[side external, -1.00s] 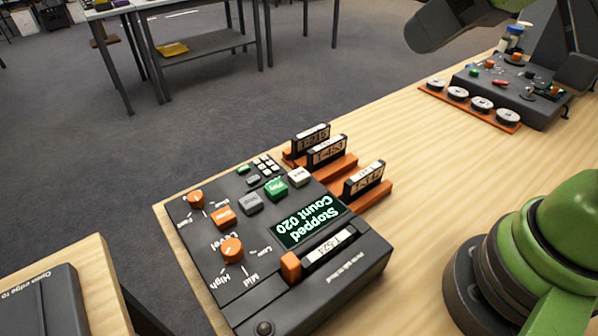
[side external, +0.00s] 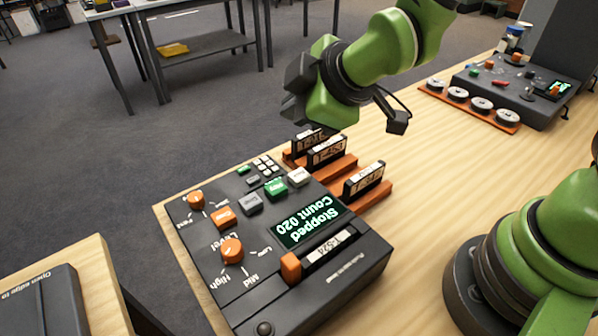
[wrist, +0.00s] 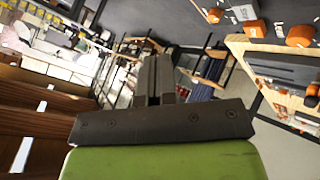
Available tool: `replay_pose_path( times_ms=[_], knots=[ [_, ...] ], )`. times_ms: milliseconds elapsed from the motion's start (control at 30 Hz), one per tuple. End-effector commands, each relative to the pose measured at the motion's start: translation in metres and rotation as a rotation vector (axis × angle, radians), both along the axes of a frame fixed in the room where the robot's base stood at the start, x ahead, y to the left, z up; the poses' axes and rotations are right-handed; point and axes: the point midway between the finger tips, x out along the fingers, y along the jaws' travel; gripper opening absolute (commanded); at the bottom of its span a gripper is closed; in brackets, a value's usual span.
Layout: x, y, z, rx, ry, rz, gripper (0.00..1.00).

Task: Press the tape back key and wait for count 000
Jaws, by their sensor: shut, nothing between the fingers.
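The dark tape deck (side external: 210,262) stands on the wooden table. Its green-lit display (side external: 309,228) reads "Stopped Count 020", upside down in the side view. A row of keys runs along it: a white key (side external: 299,177), a green key (side external: 275,187), a grey key (side external: 250,203) and an orange key (side external: 223,217). Their labels are too small to read surely. A cassette labelled like T-521 (side external: 331,246) sits in the deck. My gripper (side external: 294,104) is above and behind the deck, clear of the keys. Its fingers are shut and empty in the wrist view (wrist: 158,78).
Upright cassettes (side external: 327,152) stand in orange racks (side external: 376,196) beside the deck, below my gripper. A second device (side external: 515,90) and an orange tray of round reels (side external: 430,90) are at the upper right. Bare table lies between.

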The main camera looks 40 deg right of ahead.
Motion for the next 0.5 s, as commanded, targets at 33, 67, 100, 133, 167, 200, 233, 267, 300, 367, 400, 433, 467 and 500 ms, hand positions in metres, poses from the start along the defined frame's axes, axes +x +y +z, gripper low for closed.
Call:
replay_pose_path(
  times_ms=[33, 67, 100, 133, 167, 200, 233, 267, 300, 367, 400, 433, 467, 500],
  knots=[
    [0.0, 0.0, 0.0, 0.001, 0.0, -0.001, 0.0],
    [0.0, 0.0, 0.0, 0.001, 0.0, -0.001, 0.0],
    [0.0, 0.0, 0.0, 0.001, 0.0, -0.001, 0.0],
    [0.0, 0.0, 0.0, 0.0, 0.001, -0.001, 0.0],
    [0.0, 0.0, -0.001, 0.0, 0.001, -0.001, 0.0],
    [0.0, -0.001, -0.003, -0.001, 0.002, -0.002, 0.0],
    [0.0, -0.001, -0.005, -0.001, 0.003, -0.003, 0.0],
    [0.0, -0.001, -0.007, -0.002, 0.002, -0.003, 0.0],
    [0.0, -0.001, -0.011, -0.003, 0.004, -0.004, 0.0],
    [0.0, -0.001, -0.017, -0.004, 0.005, -0.005, 0.0],
    [0.0, -0.001, -0.023, -0.005, 0.006, -0.004, 0.0],
    [-0.001, -0.001, -0.027, -0.004, 0.007, -0.003, 0.0],
    [-0.001, -0.001, -0.032, -0.003, 0.007, -0.002, 0.0],
    [-0.001, -0.001, -0.038, -0.002, 0.007, -0.002, 0.0]
  ],
)
